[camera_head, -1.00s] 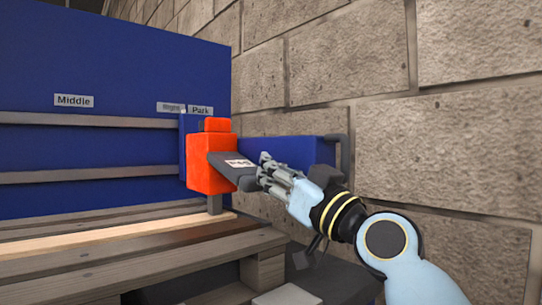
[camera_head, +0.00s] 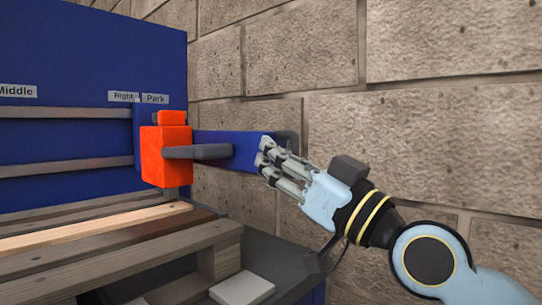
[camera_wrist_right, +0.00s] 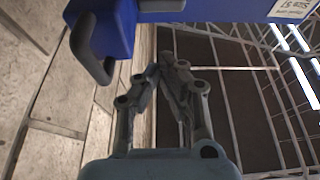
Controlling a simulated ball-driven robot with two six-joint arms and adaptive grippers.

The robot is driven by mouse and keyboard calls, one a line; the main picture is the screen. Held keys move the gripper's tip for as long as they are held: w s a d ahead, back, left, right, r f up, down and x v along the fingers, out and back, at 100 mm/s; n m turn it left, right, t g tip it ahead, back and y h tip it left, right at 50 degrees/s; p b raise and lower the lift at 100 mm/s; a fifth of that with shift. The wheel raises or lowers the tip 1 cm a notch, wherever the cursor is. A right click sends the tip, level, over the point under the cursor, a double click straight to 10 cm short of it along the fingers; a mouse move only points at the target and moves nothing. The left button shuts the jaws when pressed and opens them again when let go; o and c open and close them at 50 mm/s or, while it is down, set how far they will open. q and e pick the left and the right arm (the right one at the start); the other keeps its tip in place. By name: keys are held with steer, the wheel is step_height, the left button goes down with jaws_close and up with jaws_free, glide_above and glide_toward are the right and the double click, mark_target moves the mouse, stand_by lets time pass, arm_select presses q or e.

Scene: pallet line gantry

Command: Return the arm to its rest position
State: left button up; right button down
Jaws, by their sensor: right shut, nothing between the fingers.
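My right gripper (camera_head: 268,160) is shut and empty in the head view. It shows in front of the end of a blue beam, to the right of an orange block (camera_head: 166,158) with a dark grey handle (camera_head: 198,152). In the right wrist view the right gripper's fingers (camera_wrist_right: 165,68) come together with nothing between them. The blue beam (camera_wrist_right: 222,10) and its dark bracket (camera_wrist_right: 90,50) lie at the top of that view, apart from the fingertips. My left gripper is in neither view.
A white pad (camera_head: 242,288) rests on a dark surface by the pallet. A block wall (camera_head: 430,130) closes off the right and back.

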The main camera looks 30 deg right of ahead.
steer(key=s+f+g+h, duration=0.2)
steer(key=s+f+g, duration=0.25)
steer(key=f, duration=0.65)
steer(key=s+f+g+h, duration=0.25)
steer(key=f+g, duration=0.35)
steer(key=f, duration=0.6)
steer(key=s+d+f+m+g+h, duration=0.4)
steer(key=s+f+g, duration=0.6)
steer(key=s, duration=0.8)
steer(key=s+d+f+p, duration=0.1)
steer(key=d+f, duration=0.1)
steer(key=f, duration=0.9)
steer(key=s+d+f+p, duration=0.1)
steer(key=d+f, duration=0.1)
steer(key=f, duration=1)
steer(key=s+f+p, duration=0.1)
steer(key=s+f, duration=1.4)
steer(key=s, duration=0.4)
steer(key=shift+s+d+n+p, duration=0.25)
steer(key=shift+d+n+p, duration=0.05)
steer(key=shift+d, duration=0.1)
